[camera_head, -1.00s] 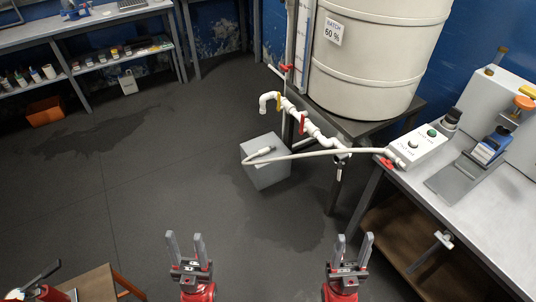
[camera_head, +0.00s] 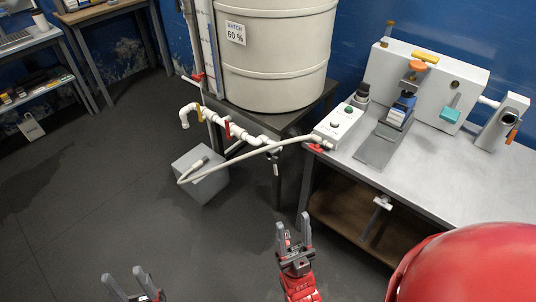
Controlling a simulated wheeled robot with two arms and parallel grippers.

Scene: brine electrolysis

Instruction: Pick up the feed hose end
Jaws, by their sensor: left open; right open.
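The pale feed hose (camera_head: 240,155) runs from near the bench's left edge, past the tank's pipework, down to a grey box (camera_head: 208,188) on the floor. Its feed hose end (camera_head: 195,167) lies curled back on top of the box. My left gripper (camera_head: 130,278) is at the bottom edge, open and empty, below and left of the box, partly cut off. My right gripper (camera_head: 292,232) is open and empty, to the right of and nearer than the box. Neither gripper touches the hose.
A large white tank (camera_head: 272,65) stands on a dark stand (camera_head: 320,100) behind the box. White pipes with red and yellow valve handles (camera_head: 229,130) project in front. A metal bench (camera_head: 430,165) with equipment fills the right. Floor left of the box is clear.

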